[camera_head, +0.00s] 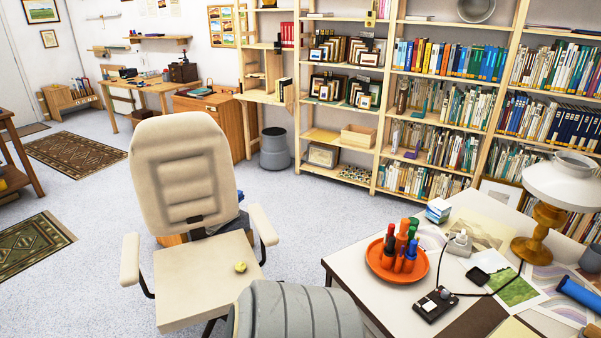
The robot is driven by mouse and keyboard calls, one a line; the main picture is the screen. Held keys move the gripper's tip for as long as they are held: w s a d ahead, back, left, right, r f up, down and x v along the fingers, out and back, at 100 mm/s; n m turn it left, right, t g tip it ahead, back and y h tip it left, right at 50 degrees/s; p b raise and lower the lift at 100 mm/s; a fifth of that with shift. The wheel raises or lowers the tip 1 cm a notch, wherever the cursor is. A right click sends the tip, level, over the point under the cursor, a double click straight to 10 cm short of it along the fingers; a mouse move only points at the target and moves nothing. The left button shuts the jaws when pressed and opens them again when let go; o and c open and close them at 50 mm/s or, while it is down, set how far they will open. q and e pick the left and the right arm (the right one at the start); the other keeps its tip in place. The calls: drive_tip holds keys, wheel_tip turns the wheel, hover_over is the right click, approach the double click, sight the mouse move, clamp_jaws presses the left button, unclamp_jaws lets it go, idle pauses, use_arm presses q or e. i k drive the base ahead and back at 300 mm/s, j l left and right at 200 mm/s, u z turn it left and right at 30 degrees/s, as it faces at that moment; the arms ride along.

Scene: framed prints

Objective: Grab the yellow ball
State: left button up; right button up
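A small yellow ball (240,267) rests on the seat of a cream padded chair (182,262), toward the seat's right side. The chair's backrest stands behind the seat, and its armrests flank it. Nothing covers the ball from this view. Neither of my grippers shows in the head view.
A white desk (346,261) at the right holds an orange tray (397,262) with bottles, a lamp (564,185) and papers. A grey ribbed shape (295,312), unclear what, fills the bottom edge. Shelves line the back wall. Open floor (90,215) lies left of the chair.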

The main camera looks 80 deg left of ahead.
sight(239, 267)
drive_tip(key=u, duration=3.6)
